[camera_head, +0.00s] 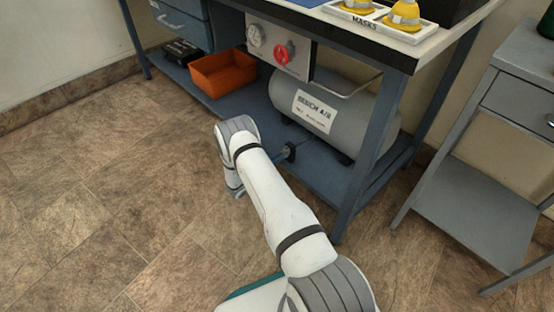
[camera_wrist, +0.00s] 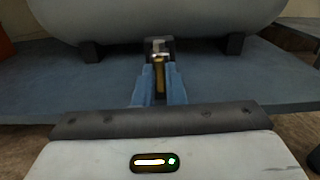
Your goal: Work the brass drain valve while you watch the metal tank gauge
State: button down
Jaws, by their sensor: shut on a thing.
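The grey metal tank (camera_head: 345,101), labelled BENCH AIR, lies on the bench's lower shelf. Its underside (camera_wrist: 160,18) fills the top of the wrist view. The brass drain valve (camera_wrist: 159,64) is below the tank, in front of a dark block. My gripper (camera_wrist: 160,84) has its blue fingers on either side of the brass handle and is shut on it. In the head view my white arm hides most of the gripper and the valve. A round pale gauge (camera_head: 256,35) is on the metal panel above; its reading is too small to tell.
A red knob (camera_head: 284,52) is beside the gauge. An orange bin (camera_head: 222,74) and a black case (camera_head: 182,52) are on the lower shelf (camera_head: 330,178). A bench leg (camera_head: 372,160) stands right of my arm. A grey side table (camera_head: 470,190) is at right. Open floor lies left.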

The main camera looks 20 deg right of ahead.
jog(key=shift+d+m, duration=0.1)
jog(key=shift+m, duration=0.2)
jog(key=c, duration=1.5)
grip_release()
jog(key=p+v, duration=0.2)
jog(key=v, duration=0.6)
